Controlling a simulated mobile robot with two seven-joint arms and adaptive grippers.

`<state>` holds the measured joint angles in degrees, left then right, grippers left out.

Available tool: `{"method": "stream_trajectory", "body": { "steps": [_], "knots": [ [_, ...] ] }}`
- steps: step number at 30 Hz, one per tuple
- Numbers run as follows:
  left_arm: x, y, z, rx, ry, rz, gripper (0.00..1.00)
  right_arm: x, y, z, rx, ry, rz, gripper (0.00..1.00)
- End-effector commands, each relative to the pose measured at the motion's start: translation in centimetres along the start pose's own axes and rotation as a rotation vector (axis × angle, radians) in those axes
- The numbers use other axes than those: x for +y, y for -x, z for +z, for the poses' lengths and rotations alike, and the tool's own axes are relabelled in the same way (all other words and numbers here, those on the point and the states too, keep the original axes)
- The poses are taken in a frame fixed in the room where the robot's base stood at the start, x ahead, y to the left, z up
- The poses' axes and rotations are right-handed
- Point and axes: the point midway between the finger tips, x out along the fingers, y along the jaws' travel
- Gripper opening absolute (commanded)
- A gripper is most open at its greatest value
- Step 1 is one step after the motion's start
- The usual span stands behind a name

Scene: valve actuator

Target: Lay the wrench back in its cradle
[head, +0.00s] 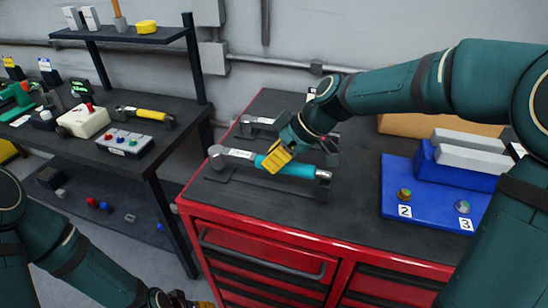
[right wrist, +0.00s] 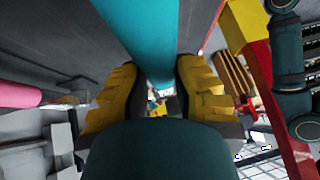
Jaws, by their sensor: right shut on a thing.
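The wrench (head: 298,169) has a cyan handle and a grey head at its left end. It lies roughly level over its dark cradle (head: 322,192) on top of the red cabinet, its right end at the right bracket. I cannot tell whether it rests in the brackets. My right gripper (head: 272,160) is shut on the handle from above. In the right wrist view the cyan handle (right wrist: 150,40) runs between the yellow fingers (right wrist: 150,95). My left gripper (head: 190,302) is low at the bottom edge, mostly cut off.
The red cabinet (head: 265,255) has a dark top (head: 365,150). Another holder with a tool (head: 258,121) stands behind the wrench. A blue board (head: 395,205) with numbered knobs is at right. A dark bench (head: 75,150) with several devices and a yellow-handled tool (head: 148,113) is at left.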

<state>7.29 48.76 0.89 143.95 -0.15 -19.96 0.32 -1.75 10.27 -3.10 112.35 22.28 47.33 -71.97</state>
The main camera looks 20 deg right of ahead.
Motion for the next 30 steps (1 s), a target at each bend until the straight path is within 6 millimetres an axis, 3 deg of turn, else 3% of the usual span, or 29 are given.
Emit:
{"method": "stream_trajectory", "body": {
  "steps": [30],
  "knots": [
    [-0.34, -0.89, 0.07, 0.0, 0.0, 0.0, 0.47, 0.02, 0.03, -0.06, 0.009, 0.001, 0.001, 0.0]
  ]
}}
